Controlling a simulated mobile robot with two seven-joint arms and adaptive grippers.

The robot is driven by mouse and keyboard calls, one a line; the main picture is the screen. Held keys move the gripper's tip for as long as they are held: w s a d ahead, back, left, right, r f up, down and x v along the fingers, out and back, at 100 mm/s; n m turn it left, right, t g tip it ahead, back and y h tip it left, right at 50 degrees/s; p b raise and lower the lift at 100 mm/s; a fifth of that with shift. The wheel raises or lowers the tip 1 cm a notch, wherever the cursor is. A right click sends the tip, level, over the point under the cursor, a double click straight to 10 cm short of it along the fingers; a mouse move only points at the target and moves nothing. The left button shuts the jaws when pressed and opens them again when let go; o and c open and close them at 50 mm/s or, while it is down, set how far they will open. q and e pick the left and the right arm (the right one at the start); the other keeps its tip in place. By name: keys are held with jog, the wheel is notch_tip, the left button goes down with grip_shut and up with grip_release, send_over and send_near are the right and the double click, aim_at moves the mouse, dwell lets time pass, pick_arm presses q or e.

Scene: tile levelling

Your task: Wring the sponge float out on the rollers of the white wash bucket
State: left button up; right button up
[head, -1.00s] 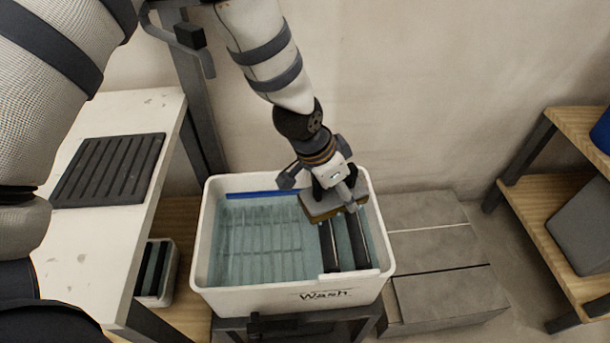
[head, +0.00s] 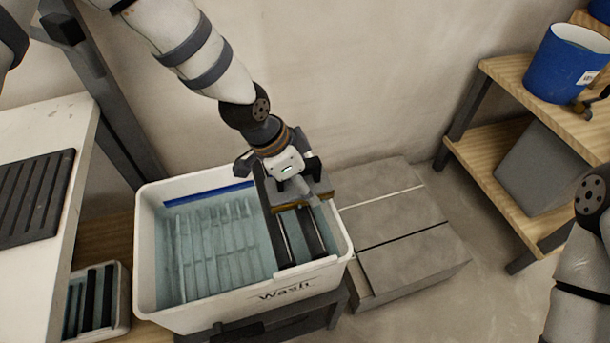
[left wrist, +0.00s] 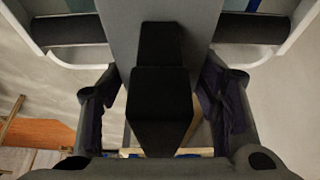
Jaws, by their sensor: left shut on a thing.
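The white wash bucket (head: 345,252) stands in the middle of the head view with bluish water in it. Its dark rollers (head: 313,232) run along its right end. My left gripper (head: 290,180) is shut on the sponge float (head: 318,192), over the far part of the rollers. The float's tan edge shows just above them; whether it touches them I cannot tell. In the left wrist view the float's black handle (left wrist: 160,105) lies between the fingers under its grey plate (left wrist: 120,25), and rollers (left wrist: 70,30) show at both sides. My right gripper is out of view.
A white table (head: 85,130) with a black ribbed mat (head: 35,190) is at the left, with a small tray (head: 122,300) below. Grey tiles (head: 400,225) lie right of the bucket. A wooden shelf (head: 500,70) holds a blue bucket (head: 560,65). My right arm shows at the right edge.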

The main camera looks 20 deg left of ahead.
pick_arm(q)
jog(key=shift+f, duration=0.55)
dwell(0.4)
